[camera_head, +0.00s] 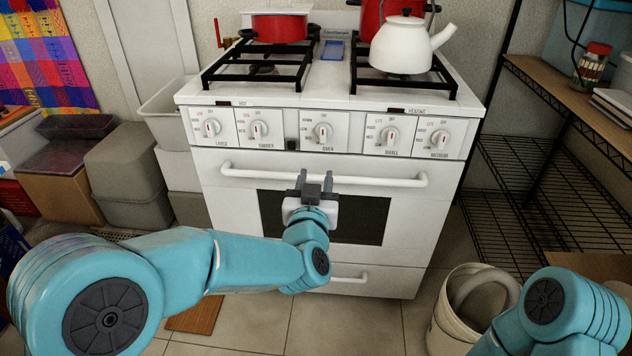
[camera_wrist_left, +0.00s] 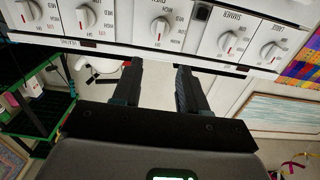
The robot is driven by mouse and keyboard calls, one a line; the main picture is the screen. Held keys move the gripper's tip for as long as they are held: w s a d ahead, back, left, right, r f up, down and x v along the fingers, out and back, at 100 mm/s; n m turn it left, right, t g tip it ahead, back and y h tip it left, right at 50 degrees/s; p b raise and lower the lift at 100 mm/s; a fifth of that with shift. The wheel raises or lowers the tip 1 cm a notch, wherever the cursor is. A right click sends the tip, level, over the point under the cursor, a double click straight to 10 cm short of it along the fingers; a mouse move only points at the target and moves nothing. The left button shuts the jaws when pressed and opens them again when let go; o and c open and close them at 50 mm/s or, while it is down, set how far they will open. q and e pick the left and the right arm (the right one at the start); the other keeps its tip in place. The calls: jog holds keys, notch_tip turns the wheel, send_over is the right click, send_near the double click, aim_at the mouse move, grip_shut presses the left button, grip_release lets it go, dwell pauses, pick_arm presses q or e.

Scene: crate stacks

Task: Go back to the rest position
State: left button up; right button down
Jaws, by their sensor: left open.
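My left gripper (camera_head: 315,184) is in front of the white stove (camera_head: 235,205), overlapping the oven door handle (camera_head: 390,181) in the head view. Its two dark fingers stand apart with nothing held between them. In the left wrist view the open gripper (camera_wrist_left: 158,82) points up past the stove's knob panel (camera_wrist_left: 140,45), and the picture appears turned upside down. I cannot tell whether the fingers touch the handle. My right arm shows only as a blue joint at the lower right, and its gripper is out of view.
A red pot (camera_head: 279,28) and a white kettle (camera_head: 400,48) stand on the stove top. A wire shelf (camera_head: 500,230) is at the right, and a white bucket (camera_head: 446,318) is near my right arm. Grey bins (camera_head: 125,165) are stacked at the left.

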pick_arm(q)
jog(key=shift+s+a, duration=0.1)
jog(key=s+a+f+g+y, duration=0.15)
jog(key=a+f, duration=0.25)
jog(key=f, duration=0.4)
jog(key=a+f+g, duration=0.2)
jog(key=a+f, duration=0.2)
jog(key=f, duration=0.3)
jog(key=s+a+f+g+y, duration=0.1)
jog(key=a+f+g, duration=0.1)
jog(key=a+f, duration=0.45)
jog(key=s+d+f+n+g+h, duration=0.1)
jog(key=s+f+g+h, duration=0.35)
jog(key=s+f, duration=1)
jog(key=s+d+f+n+g, duration=0.1)
jog(key=s+d+g, duration=0.15)
jog(key=s, duration=0.35)
jog(key=s+d+f+g+h+p, duration=0.1)
jog(key=s+g, duration=0.2)
jog(key=s, duration=0.2)
jog(key=s+d+f+n+g, duration=0.1)
jog(key=s+d+g, duration=0.1)
jog(key=s, duration=0.4)
notch_tip(320, 180, up, 21)
jog(key=p, duration=2.1)
jog(key=shift+w+p, duration=0.25)
jog(key=shift+p, duration=0.15)
